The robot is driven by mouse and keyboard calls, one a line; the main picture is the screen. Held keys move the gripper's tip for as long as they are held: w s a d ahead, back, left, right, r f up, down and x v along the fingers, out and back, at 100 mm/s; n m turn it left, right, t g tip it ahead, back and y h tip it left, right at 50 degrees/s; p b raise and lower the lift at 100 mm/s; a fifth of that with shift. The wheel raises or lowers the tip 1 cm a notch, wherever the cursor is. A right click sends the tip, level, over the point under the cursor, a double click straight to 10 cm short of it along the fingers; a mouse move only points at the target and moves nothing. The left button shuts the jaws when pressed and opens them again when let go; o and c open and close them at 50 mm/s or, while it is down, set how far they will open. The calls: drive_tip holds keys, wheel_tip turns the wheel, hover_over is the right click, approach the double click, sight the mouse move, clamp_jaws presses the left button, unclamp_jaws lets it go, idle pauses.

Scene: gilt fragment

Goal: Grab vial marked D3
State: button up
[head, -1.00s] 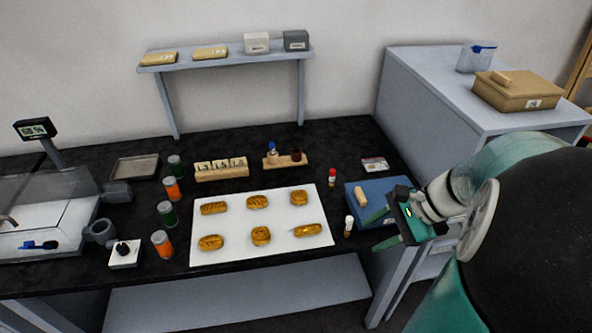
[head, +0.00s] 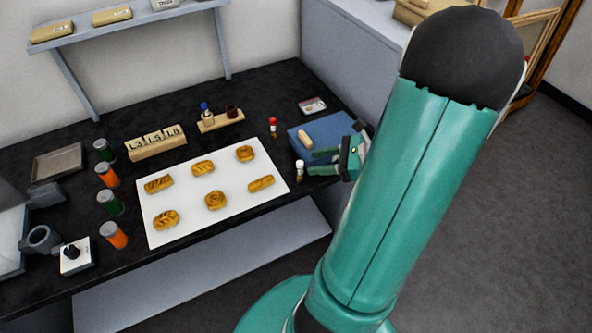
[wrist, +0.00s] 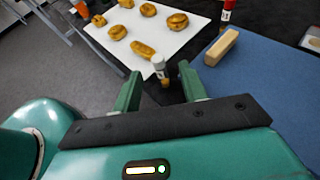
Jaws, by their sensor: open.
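A small vial with a white cap (head: 299,170) stands upright on the black bench, at the right front corner of the white sheet. A second vial with a red cap (head: 273,127) stands farther back. I cannot read a D3 mark on either. My gripper (head: 316,162) is open and empty, just right of the white-capped vial, with its fingers toward it. In the wrist view the white-capped vial (wrist: 160,70) appears between the fingertips of my gripper (wrist: 159,73). I cannot tell whether it is within their reach. The red-capped vial (wrist: 226,13) is beyond it.
A blue pad (head: 330,130) with a wooden block (head: 305,139) lies behind my gripper. The white sheet (head: 228,215) holds several golden pastry-like pieces. A wooden rack (head: 220,122) with small bottles stands at the back. Orange and green jars stand at the left.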

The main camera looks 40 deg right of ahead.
sight(300, 172)
drive_tip(key=x, duration=0.7)
drive_tip(key=shift+a+f, duration=0.15)
drive_tip(key=shift+a, duration=0.1)
drive_tip(key=shift+w, duration=0.1)
clamp_jaws()
